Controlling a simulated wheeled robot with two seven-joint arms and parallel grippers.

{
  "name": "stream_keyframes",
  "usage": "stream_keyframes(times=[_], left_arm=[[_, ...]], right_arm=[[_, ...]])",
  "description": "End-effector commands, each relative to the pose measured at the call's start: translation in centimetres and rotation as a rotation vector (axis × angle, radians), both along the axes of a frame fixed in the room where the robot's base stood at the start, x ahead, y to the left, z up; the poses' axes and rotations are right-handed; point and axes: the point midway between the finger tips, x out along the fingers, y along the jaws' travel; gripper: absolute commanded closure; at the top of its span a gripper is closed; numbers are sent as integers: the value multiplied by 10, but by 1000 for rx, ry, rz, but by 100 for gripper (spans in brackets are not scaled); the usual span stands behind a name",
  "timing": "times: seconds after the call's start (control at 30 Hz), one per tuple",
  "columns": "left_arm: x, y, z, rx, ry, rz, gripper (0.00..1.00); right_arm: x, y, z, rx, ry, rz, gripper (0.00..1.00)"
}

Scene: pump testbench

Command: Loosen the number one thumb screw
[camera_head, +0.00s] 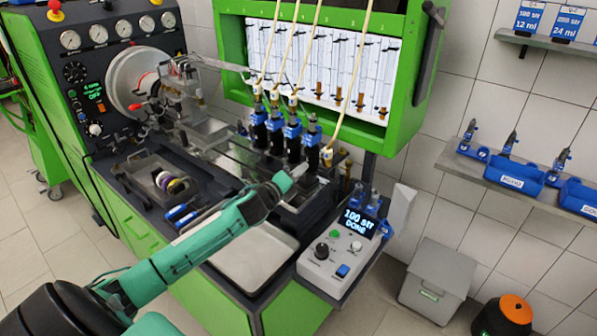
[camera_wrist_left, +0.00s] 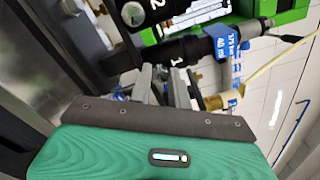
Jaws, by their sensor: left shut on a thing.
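My left gripper (camera_head: 300,172) reaches in from the left, low in front of the rightmost blue-and-black injector (camera_head: 312,142) on the bench. In the left wrist view its grey fingers (camera_wrist_left: 162,82) are close together just beside the black injector body marked 1 (camera_wrist_left: 190,52). The fingers are shut on the number one thumb screw at the clamp there. The screw itself is mostly hidden by the fingers and the green gripper body. The injector marked 2 (camera_wrist_left: 135,14) is at the top of the wrist view. My right gripper is not in view.
Other injectors (camera_head: 275,130) stand in a row to the left, with pale hoses (camera_head: 347,85) rising above. A control box (camera_head: 342,250) reading "100 STR DONE" is at right front. A tray (camera_head: 160,180) with rings lies left. A steel pan (camera_head: 250,262) is below my arm.

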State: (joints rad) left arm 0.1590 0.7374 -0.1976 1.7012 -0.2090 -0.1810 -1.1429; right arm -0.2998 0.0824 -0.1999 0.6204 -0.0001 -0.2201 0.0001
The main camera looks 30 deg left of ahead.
Motion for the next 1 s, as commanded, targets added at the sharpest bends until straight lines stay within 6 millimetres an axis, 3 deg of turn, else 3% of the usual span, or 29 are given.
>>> stream_keyframes(times=[1.0], left_arm=[[0, 0, 0, -883, 69, 1, 100]], right_arm=[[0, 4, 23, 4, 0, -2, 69]])
